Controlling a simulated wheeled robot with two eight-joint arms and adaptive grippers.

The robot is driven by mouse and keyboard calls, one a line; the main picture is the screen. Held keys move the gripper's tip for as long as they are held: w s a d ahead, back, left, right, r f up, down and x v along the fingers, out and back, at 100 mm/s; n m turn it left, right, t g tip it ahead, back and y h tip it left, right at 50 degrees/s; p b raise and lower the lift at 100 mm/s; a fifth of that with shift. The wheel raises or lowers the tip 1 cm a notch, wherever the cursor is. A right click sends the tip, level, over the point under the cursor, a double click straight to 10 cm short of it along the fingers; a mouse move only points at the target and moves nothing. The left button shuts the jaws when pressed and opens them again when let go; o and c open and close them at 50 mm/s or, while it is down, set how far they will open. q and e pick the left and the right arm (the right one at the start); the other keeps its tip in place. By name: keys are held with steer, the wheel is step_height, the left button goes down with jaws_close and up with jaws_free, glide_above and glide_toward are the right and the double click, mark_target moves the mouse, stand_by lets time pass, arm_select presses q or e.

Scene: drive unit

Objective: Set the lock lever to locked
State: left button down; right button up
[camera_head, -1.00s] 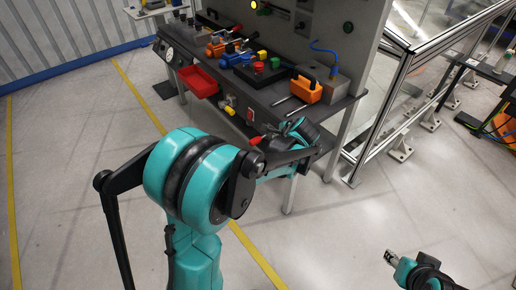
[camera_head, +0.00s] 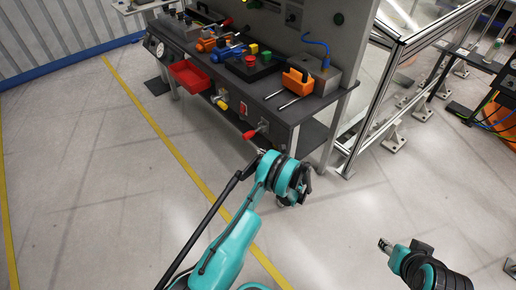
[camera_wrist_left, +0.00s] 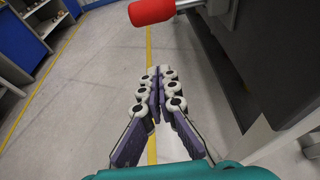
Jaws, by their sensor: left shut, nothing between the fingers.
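The lock lever, a red grip (camera_head: 250,134) on a short metal rod, sticks out from the front of the dark workbench. In the left wrist view its red grip (camera_wrist_left: 152,11) lies at the top edge, beyond and above my fingertips, with a gap between. My left gripper (camera_wrist_left: 160,75) is shut and empty, its fingertips together. In the head view the left gripper (camera_head: 259,158) is just below the lever and partly hidden by my wrist. My right gripper (camera_head: 385,245) is at the lower right, away from the bench; its fingers are too small to judge.
The workbench top (camera_head: 261,94) carries an orange block (camera_head: 299,82) and several coloured fittings. A red bin (camera_head: 194,76) and a yellow-handled part (camera_head: 220,103) sit along its front. A metal-framed enclosure (camera_head: 372,95) stands at right. The floor before the bench is clear.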

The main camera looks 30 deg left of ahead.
mark_target(251, 134)
arm_select(q)
steer(key=b+x, duration=0.3)
steer(key=x, duration=0.6)
step_height(251, 134, up, 4)
steer(key=shift+f, duration=0.1)
arm_select(e)
step_height(251, 134, down, 3)
steer(key=shift+f, duration=0.1)
arm_select(q)
steer(key=shift+d, duration=0.1)
